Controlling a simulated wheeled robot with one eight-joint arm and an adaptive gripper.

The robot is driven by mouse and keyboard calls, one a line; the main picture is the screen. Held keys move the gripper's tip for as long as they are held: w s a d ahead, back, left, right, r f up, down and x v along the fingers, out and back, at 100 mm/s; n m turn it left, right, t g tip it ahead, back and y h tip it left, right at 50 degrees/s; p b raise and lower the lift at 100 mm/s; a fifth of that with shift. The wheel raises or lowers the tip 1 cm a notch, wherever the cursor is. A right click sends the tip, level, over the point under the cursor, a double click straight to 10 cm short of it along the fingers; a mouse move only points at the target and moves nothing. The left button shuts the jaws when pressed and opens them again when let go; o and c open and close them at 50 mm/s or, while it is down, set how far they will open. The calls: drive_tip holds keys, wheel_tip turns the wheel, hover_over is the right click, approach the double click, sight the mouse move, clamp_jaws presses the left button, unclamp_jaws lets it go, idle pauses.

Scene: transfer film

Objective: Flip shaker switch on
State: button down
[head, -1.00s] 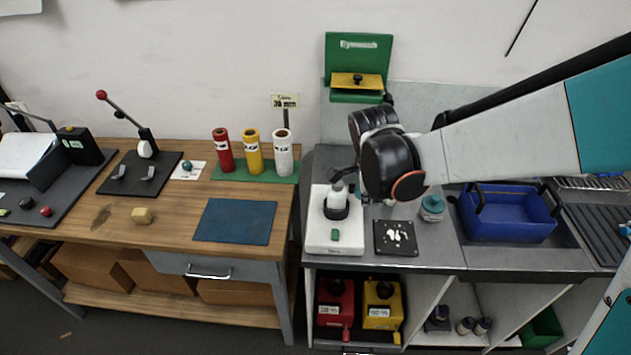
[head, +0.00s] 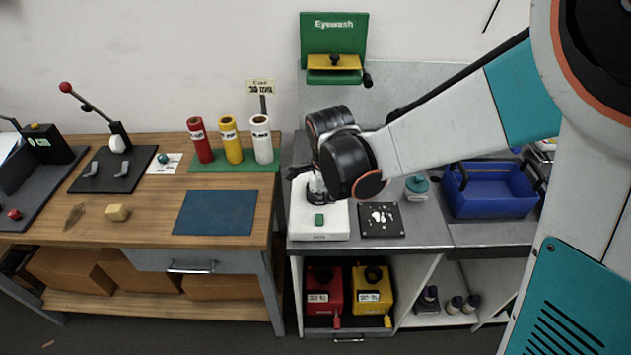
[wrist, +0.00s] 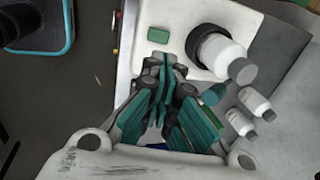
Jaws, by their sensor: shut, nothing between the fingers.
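The shaker is a white box (head: 322,230) on the grey bench, with a small green switch (head: 319,219) on its front part. A white bottle with a grey cap stands in a dark round holder on the shaker; in the wrist view the bottle (wrist: 222,52) is right of the fingers and the green switch (wrist: 158,35) lies just beyond the fingertips. My gripper (wrist: 166,64) is shut and empty, above the shaker. In the head view my wrist partly hides the bottle. I cannot tell whether the fingertips touch the shaker.
A black plate with white pieces (head: 381,219) lies right of the shaker. A teal-capped bottle (head: 417,187) and a blue bin (head: 490,192) stand further right. Two small white bottles (wrist: 252,102) are near the fingers' right side. A wooden table with colored tubes is at left.

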sight(326, 224)
drive_tip(key=b+x, duration=0.5)
drive_tip(key=x, duration=0.4)
drive_tip(key=shift+w+d+f, duration=0.15)
drive_tip(key=shift+w+f, duration=0.05)
drive_tip(key=shift+f, duration=0.15)
drive_tip(key=shift+w+f+g+b, duration=0.2)
drive_tip(key=shift+f+g+b, duration=0.1)
drive_tip(key=shift+g, duration=0.5)
drive_tip(key=shift+f, duration=0.1)
drive_tip(key=shift+s, duration=0.1)
drive_tip(key=shift+s+f+b, duration=0.1)
drive_tip(key=shift+s+b, duration=0.2)
drive_tip(key=shift+s, duration=0.45)
